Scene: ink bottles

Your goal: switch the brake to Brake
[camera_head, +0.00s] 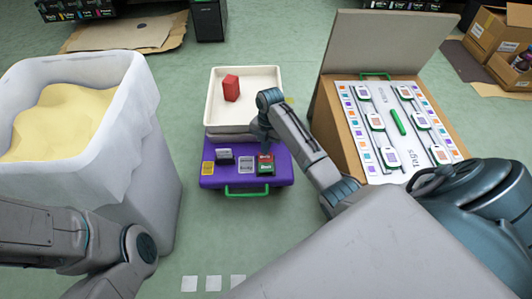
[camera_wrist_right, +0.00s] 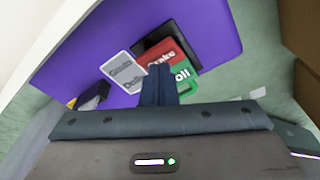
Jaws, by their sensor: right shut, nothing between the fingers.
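The brake switch (camera_head: 265,166) is a small plate on the purple dolly (camera_head: 215,182), with a red half marked "Brake" above and a green half below. In the right wrist view the red "Brake" half (camera_wrist_right: 166,54) and the green "Roll" half (camera_wrist_right: 183,73) lie just past my fingertips. My right gripper (camera_head: 263,146) is shut and empty, pointing down at the switch. Its tips (camera_wrist_right: 157,67) overlap the seam of the two halves; whether they touch it I cannot tell. The switch's tilt is unclear. My left gripper is out of view; only the left arm shows.
A cream tray (camera_head: 211,112) holding a red box (camera_head: 231,88) stands on the dolly behind the switch. A grey label (camera_wrist_right: 122,67) lies beside the switch. A white bin (camera_head: 160,150) stands left, an open case (camera_head: 345,125) right.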

